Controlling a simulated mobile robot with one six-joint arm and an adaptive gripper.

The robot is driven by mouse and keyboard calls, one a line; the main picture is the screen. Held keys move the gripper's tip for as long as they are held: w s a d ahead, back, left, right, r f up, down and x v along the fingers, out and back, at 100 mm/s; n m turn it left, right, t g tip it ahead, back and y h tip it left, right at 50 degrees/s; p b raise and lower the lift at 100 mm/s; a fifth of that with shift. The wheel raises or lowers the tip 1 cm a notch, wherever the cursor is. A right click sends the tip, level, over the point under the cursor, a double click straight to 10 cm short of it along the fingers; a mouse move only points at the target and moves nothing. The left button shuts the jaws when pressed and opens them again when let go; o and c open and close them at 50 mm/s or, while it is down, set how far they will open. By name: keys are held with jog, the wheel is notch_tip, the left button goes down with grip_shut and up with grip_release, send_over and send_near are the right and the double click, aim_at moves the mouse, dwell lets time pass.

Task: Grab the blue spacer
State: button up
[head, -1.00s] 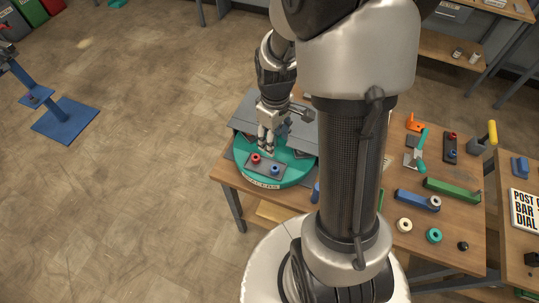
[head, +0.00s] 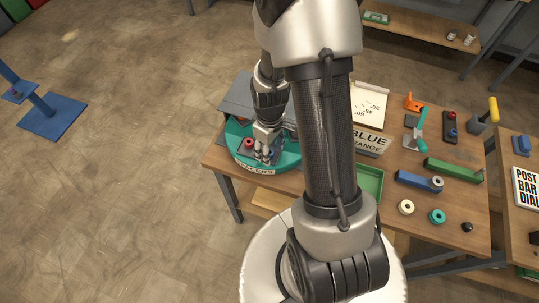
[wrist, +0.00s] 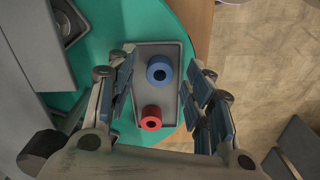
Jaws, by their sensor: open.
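The blue spacer (wrist: 160,70) is a short ring with a dark centre hole, on a grey tray (wrist: 177,52) on the teal turntable (wrist: 97,42). A red spacer (wrist: 151,118) sits on the same tray, just below it in the wrist view. My gripper (wrist: 164,88) is open and empty, with its blue-padded fingers on either side of the tray in that view. In the head view my gripper (head: 267,157) is over the tray and hides the blue spacer, while the red spacer (head: 249,143) shows to its left.
In the head view, a green tray (head: 369,181), a "BLUE" sign (head: 368,141), a white ring (head: 406,207) and a teal ring (head: 437,216) are to the right on the workbench.

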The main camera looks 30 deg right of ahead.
jog(key=shift+f, duration=0.2)
jog(key=shift+c, duration=0.3)
jog(key=c, duration=0.9)
jog(key=shift+o, duration=0.2)
jog(key=shift+r, duration=0.15)
